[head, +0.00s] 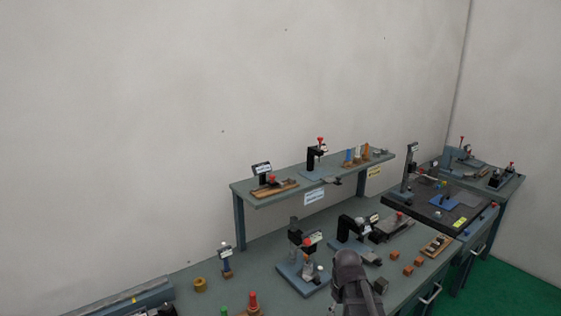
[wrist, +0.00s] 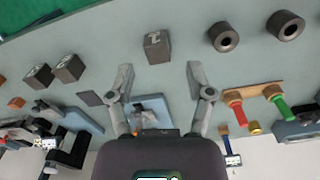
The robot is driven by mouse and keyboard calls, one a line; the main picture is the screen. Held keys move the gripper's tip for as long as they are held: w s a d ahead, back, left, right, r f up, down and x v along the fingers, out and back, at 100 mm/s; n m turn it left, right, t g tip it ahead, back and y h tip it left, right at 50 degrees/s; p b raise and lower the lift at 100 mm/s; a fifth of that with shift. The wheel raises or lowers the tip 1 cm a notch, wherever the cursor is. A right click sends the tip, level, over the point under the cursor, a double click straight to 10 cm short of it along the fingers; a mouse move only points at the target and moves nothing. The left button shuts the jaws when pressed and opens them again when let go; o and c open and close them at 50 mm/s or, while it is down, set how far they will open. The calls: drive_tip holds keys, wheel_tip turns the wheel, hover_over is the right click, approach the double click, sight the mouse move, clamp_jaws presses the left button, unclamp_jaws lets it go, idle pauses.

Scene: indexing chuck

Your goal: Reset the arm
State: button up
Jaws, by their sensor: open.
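My gripper (wrist: 159,80) shows in the wrist view with its two fingers spread wide and nothing between the tips. A dark cube (wrist: 157,47) with a pale mark on top lies on the bench just beyond the fingertips, apart from them. In the head view my grey arm comes up from the bottom edge, and its fingers cannot be made out. A dark cube (head: 381,286) shows beside the arm there. A blue-based fixture (wrist: 150,108) is partly hidden behind my gripper in the wrist view.
Two dark rings (wrist: 285,25) and a wooden rack (wrist: 253,91) with red and green handles lie to the right in the wrist view. More dark cubes (wrist: 68,68) lie left.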

drive_tip(key=s+f+m+b, duration=0.1)
drive_tip(key=s+m, duration=0.4)
drive_tip(key=s, duration=0.2)
drive_tip(key=shift+s+a+f, duration=0.25)
drive_tip(key=shift+s+a, duration=0.05)
drive_tip(key=shift+a, duration=0.05)
